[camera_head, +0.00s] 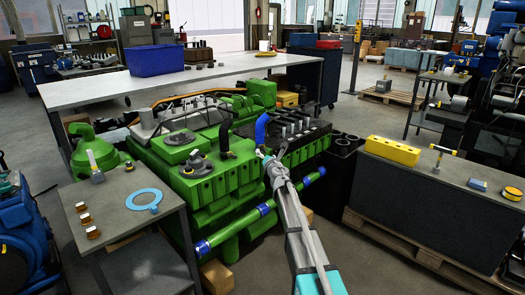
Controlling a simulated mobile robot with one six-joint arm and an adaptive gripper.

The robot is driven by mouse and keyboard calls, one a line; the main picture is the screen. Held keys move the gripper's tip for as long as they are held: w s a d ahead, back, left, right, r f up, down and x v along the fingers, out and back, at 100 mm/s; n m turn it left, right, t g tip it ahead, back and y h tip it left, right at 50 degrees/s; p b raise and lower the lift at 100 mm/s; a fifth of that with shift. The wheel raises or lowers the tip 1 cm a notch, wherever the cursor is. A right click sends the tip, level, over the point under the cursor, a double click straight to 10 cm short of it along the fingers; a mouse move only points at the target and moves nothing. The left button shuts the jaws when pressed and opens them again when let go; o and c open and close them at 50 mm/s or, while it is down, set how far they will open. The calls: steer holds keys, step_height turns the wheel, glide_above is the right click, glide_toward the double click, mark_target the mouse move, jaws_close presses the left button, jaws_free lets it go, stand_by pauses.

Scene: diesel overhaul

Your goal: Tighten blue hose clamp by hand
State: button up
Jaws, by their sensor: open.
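A bent blue hose (262,128) stands upright on the green engine (205,185), near its right end. My gripper (264,153) is just below and in front of the blue hose, at the end of my grey arm. It is open, and nothing shows between its fingers. It is too small to tell whether it touches the hose. I cannot make out a separate clamp on the hose. The green pipe along the engine's front carries blue sleeves, one at its left end (202,247) and others further right.
A small table with a light blue ring (144,199) stands at the left. A dark bench with a yellow block (392,151) stands at the right on a pallet. A long workbench with a blue bin (155,60) is behind the engine. Free floor shows at the right back.

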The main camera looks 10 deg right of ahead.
mark_target(263, 150)
steer(key=n, duration=1.1)
steer(key=shift+w, duration=0.25)
steer(key=shift+w+a, duration=0.15)
steer(key=shift+w, duration=1)
steer(key=shift+w+a, duration=0.1)
steer(key=shift+w, duration=1)
jaws_close()
steer(key=shift+w, duration=0.1)
